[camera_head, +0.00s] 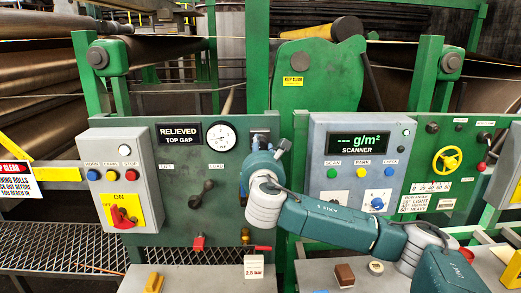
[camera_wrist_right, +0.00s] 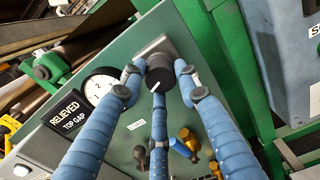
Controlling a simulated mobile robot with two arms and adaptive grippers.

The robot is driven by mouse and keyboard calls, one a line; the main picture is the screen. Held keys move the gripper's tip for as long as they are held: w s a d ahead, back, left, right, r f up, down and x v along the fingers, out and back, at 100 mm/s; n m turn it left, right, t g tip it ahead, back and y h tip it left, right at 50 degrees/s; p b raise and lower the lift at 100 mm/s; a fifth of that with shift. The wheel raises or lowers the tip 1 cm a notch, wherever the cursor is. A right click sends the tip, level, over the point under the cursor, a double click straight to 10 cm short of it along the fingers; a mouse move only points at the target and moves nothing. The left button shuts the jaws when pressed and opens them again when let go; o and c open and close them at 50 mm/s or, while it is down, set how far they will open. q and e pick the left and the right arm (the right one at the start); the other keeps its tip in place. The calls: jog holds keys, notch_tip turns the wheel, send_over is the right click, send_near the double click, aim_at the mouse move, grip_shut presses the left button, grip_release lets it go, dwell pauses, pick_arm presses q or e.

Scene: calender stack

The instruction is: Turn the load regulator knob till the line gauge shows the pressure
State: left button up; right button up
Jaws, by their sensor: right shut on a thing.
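The load regulator knob (camera_wrist_right: 161,74) is black with a white mark on its face, on a grey block on the green panel. My right gripper (camera_wrist_right: 158,84) is shut on it, with blue fingers on its left and right and one below. In the head view the gripper (camera_head: 262,152) covers most of the knob. The round white line gauge (camera_head: 221,136) is left of the knob, and it shows partly behind a finger in the wrist view (camera_wrist_right: 97,87). Its needle is too small to read surely. A tag (camera_head: 254,267) below reads 2.5 bar. My left gripper is not in view.
A black-handled lever (camera_head: 207,186), a red valve (camera_head: 199,242) and a brass fitting (camera_head: 245,236) sit lower on the panel. A switch box (camera_head: 124,180) stands left. The scanner box (camera_head: 361,150) is close right, behind my right arm.

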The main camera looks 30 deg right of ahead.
jog(key=m+b, duration=0.2)
jog(key=m, duration=1.1)
jog(key=m+b, duration=0.3)
jog(key=m, duration=1)
jog(key=shift+a+f, duration=0.15)
jog(key=shift+f, duration=0.05)
jog(key=shift+r+m, duration=0.15)
jog(key=shift+m, duration=1.35)
jog(key=shift+r, duration=0.1)
jog(key=o, duration=1.1)
jog(key=shift+w, duration=0.1)
jog(key=shift+o, duration=0.2)
